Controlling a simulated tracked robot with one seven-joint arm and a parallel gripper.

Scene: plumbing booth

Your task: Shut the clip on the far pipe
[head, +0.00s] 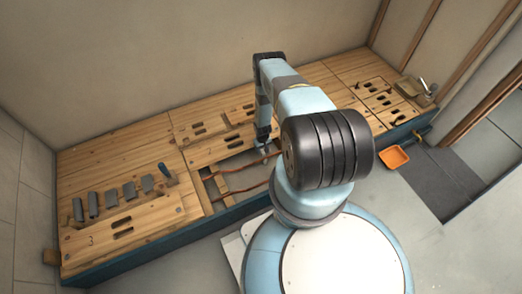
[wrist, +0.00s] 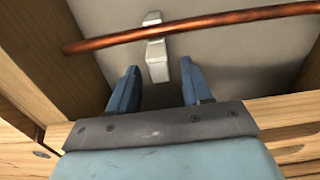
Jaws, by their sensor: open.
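In the head view, two copper pipes run through an open bay in the wooden deck: the far pipe (head: 262,160) and the near pipe (head: 240,190). My gripper (head: 262,146) reaches down at the bay's far side, partly hidden by my arm. In the wrist view, one copper pipe (wrist: 215,22) crosses the top, and a pale grey clip (wrist: 158,62) sits at it. My open gripper (wrist: 157,88) has its two blue fingers on either side of the clip's lower end, with nothing visibly held. I cannot tell whether the clip is closed over the pipe.
Wooden walls (wrist: 45,55) bound the bay. An orange tray (head: 394,156) lies on the floor at right.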

